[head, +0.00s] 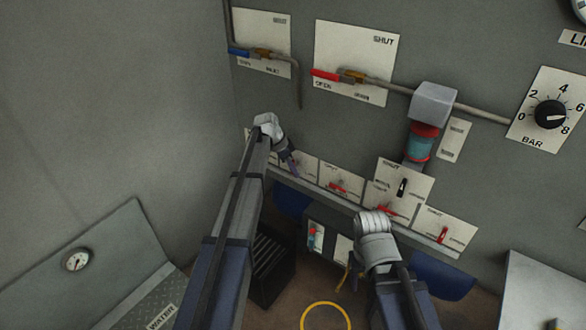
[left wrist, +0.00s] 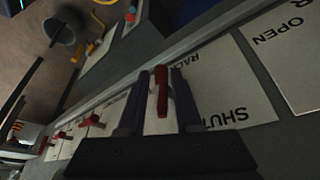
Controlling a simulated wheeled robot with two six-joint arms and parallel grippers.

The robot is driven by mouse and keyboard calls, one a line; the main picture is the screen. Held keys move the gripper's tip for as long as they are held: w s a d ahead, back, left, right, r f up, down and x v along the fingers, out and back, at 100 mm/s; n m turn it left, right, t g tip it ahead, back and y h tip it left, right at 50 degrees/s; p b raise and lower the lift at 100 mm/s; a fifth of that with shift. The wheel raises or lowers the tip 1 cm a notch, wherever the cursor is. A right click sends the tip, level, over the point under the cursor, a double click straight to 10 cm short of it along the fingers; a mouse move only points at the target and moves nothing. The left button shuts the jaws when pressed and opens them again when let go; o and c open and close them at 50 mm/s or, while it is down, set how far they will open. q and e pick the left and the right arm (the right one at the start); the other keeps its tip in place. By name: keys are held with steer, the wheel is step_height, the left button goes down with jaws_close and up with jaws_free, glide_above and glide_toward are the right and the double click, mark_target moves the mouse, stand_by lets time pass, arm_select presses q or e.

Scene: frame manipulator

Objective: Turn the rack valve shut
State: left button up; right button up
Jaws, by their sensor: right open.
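The rack valve's red handle (left wrist: 161,88) shows in the left wrist view, in front of a pale plate (left wrist: 215,80) lettered "SHUT" and partly "RACK". My left gripper (head: 292,167) is at the left end of the row of small valve plates in the head view. Its dark fingers (left wrist: 161,98) stand on either side of the red handle in the left wrist view. Whether they press on it I cannot tell. In the head view the gripper hides most of this handle. My right gripper (head: 350,281) is open, low in front of the panel.
Other red-handled valves (head: 338,187) line the panel to the right above a grey rail (head: 325,196). Above are a larger lever (head: 326,75), a pipe, a grey box (head: 433,103) and a dial (head: 549,115). A yellow ring (head: 326,317) is low in front.

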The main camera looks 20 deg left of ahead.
arm_select(q)
steer(key=shift+o, duration=1.1)
steer(key=shift+r, duration=0.1)
steer(key=p+v, duration=0.7)
steer(key=shift+r, duration=0.35)
steer(key=shift+a, duration=0.1)
